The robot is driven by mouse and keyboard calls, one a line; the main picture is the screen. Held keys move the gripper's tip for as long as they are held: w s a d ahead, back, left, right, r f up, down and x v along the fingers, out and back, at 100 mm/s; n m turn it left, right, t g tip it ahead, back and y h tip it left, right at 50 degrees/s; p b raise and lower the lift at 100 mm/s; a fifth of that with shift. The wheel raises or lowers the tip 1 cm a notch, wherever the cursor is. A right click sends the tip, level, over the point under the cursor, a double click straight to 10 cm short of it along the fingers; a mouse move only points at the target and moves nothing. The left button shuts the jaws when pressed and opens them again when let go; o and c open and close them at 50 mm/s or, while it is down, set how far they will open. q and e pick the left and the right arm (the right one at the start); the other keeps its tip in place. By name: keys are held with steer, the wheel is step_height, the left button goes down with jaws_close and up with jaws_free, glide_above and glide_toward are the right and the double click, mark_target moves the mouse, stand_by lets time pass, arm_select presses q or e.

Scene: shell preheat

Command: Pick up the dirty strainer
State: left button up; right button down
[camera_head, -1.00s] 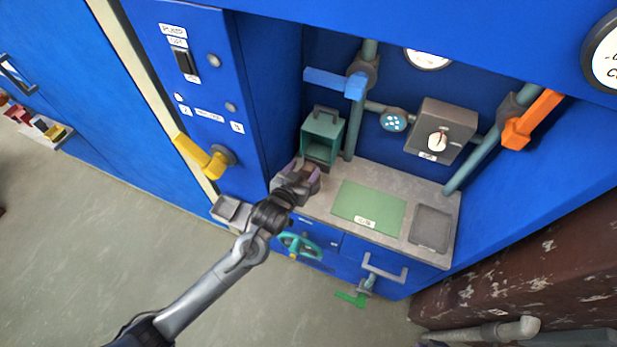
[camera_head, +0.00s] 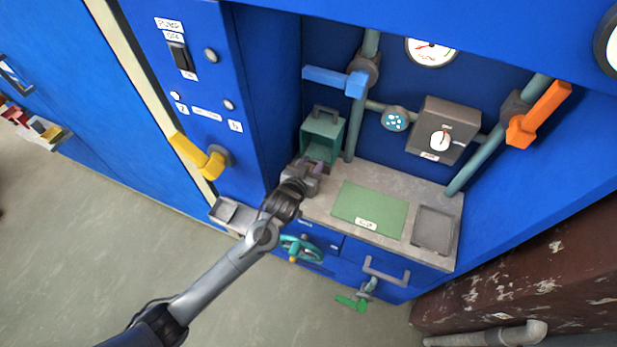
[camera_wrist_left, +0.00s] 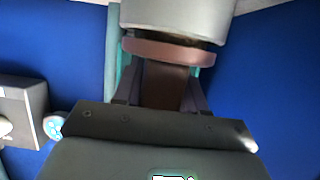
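My left gripper (camera_head: 312,168) is at the left end of the grey counter, in front of the open teal box. In the left wrist view its two dark fingers (camera_wrist_left: 165,92) stand close against both sides of a brown upright piece. This piece joins a brownish rim and a large grey cylinder at the top of the view; I take them together as the dirty strainer (camera_wrist_left: 178,14). The fingers look shut on the brown part. In the head view the gripper mostly hides it, so I cannot tell whether it touches the counter. My right gripper is out of view.
The teal box (camera_head: 320,139) is just behind the gripper. A green mat (camera_head: 370,208) and grey tray (camera_head: 434,229) lie to the right on the counter (camera_head: 412,180). A blue lever (camera_head: 334,80), pipes and a grey dial box (camera_head: 444,126) stand behind. A yellow handle (camera_head: 195,156) sticks out left.

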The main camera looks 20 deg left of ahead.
arm_select(q)
steer(key=c, duration=0.5)
steer(key=shift+r, duration=0.1)
